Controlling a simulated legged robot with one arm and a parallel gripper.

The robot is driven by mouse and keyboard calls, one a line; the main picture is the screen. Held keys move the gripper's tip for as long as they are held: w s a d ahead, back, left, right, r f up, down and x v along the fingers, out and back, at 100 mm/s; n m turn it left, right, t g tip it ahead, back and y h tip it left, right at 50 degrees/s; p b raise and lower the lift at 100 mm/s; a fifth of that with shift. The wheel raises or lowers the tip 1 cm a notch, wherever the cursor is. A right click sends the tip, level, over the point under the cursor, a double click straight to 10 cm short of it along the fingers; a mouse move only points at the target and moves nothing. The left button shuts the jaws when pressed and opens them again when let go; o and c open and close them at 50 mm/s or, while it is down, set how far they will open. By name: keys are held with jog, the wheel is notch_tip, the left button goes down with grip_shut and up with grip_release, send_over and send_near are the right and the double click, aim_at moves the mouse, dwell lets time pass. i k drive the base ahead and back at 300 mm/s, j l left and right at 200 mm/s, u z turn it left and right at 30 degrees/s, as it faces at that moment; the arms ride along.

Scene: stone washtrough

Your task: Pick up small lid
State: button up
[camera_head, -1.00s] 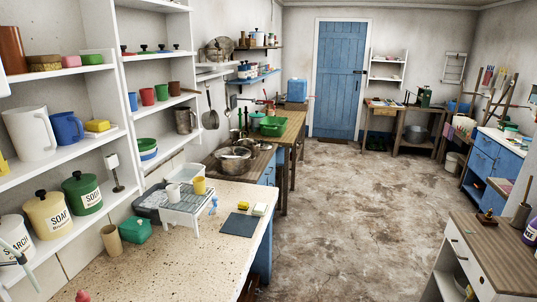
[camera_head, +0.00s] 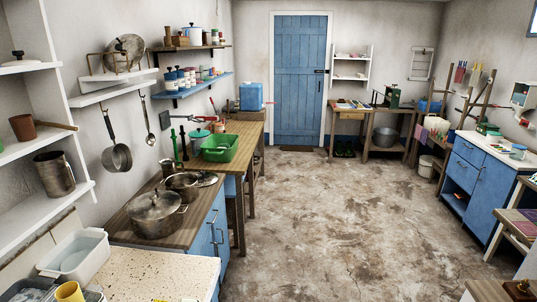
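Several lids are in view, and I cannot tell for certain which is the small lid. A small metal lid (camera_head: 207,179) lies beside or against the smaller pot (camera_head: 181,187) on the wooden counter. The larger pot (camera_head: 156,216) in front has a lid with a dark knob on top. A pale lid with a black knob (camera_head: 17,61) sits on the upper left shelf. A large round lid (camera_head: 126,50) stands in a wire rack on the wall shelf. My gripper is not in view.
The wooden counter (camera_head: 130,231) runs along the left, with a speckled counter (camera_head: 150,272) nearer me. A green basin (camera_head: 220,147) stands farther back. Blue cabinets (camera_head: 477,187) line the right. The stone floor (camera_head: 340,215) between is clear up to the blue door (camera_head: 299,80).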

aim_at(210, 179)
jog(key=i, duration=1.8)
jog(key=i+u, duration=0.3)
jog(key=i, duration=0.2)
jog(key=i+l+u, duration=0.15)
jog(key=i+u, duration=0.2)
jog(key=i, duration=0.2)
jog(key=i+l+u, duration=0.3)
jog(key=i, duration=0.2)
jog(key=i+j+u, duration=0.25)
jog(key=i+u, duration=0.2)
jog(key=i, duration=0.25)
